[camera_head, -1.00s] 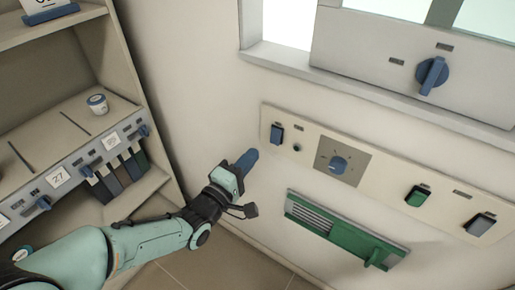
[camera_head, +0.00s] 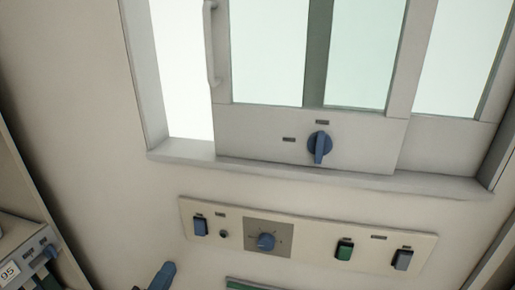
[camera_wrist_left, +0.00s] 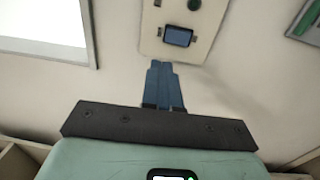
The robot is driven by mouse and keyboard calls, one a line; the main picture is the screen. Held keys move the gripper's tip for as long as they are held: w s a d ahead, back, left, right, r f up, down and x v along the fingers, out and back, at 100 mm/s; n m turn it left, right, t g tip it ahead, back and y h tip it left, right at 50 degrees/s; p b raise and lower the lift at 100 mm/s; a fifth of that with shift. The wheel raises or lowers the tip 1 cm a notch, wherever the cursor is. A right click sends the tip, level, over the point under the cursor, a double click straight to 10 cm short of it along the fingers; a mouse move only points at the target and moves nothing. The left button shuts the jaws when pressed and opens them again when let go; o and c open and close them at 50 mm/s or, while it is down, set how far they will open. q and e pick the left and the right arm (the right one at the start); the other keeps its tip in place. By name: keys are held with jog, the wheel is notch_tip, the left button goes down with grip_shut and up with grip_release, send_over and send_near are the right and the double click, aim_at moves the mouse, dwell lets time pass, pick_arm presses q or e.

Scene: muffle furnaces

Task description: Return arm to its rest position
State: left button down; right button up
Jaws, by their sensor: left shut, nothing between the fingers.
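My left gripper (camera_head: 162,276) shows at the bottom edge of the head view, with only its blue fingertips and a bit of dark part in sight. In the left wrist view its two blue fingers (camera_wrist_left: 162,84) lie together, shut and empty. They point toward a control panel (camera_wrist_left: 207,20) with a blue rocker switch (camera_wrist_left: 178,36). I cannot tell the exact gap, but nothing is held. The rest of my left arm is out of the head view. My right gripper is not in view.
A shelf unit (camera_head: 30,255) stands at the lower left. A green-edged vent (camera_head: 250,285) shows below the panel.

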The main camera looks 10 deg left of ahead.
pick_arm(q)
jog(key=s+d+f+m+g+p, duration=0.25)
jog(key=f+g+p, duration=0.25)
jog(key=f, duration=0.8)
jog(key=s+d+f+m+g+p, duration=0.15)
jog(key=f+m+g+p, duration=0.35)
jog(key=f, duration=0.7)
jog(key=s+d+f+m+g+h+p, duration=0.1)
jog(key=s+d+f+g, duration=0.3)
jog(key=s, duration=0.5)
jog(key=s+d+f+m+g+h+p, duration=0.1)
jog(key=s+d+f+m+g+p, duration=0.3)
jog(key=s, duration=0.6)
notch_tip(320, 180, down, 2)
jog(key=shift+d+f+g, duration=0.1)
jog(key=shift+d+g, duration=0.2)
jog(key=shift+g, duration=0.5)
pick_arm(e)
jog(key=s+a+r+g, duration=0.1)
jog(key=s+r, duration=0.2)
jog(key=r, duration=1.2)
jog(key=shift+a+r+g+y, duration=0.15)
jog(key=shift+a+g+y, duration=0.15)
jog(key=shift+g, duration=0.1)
pick_arm(q)
jog(key=shift+w+m, duration=0.1)
jog(key=shift+m, duration=0.15)
